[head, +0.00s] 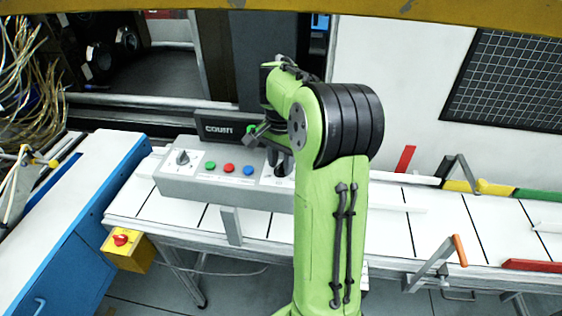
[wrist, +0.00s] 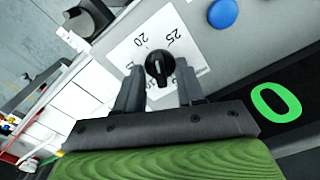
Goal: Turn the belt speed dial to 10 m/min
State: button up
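The belt speed dial (wrist: 159,66) is a black knob with a pale mark, on a white scale plate (wrist: 128,52). The numbers 20 and 25 are readable; other scale marks are partly hidden by my gripper. I cannot tell exactly which value the mark points to. My gripper (wrist: 160,66) is open, one finger on each side of the dial; contact is not clear. In the head view my gripper (head: 277,160) is over the right end of the grey control box (head: 225,192), and the dial there is mostly hidden.
The box also carries a selector knob (head: 182,157) and green (head: 210,165), red (head: 229,167) and blue (head: 248,170) buttons. A dark counter display (head: 222,128) stands behind it, showing a green 0 (wrist: 276,103) in the wrist view.

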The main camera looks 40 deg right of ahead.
grip_shut()
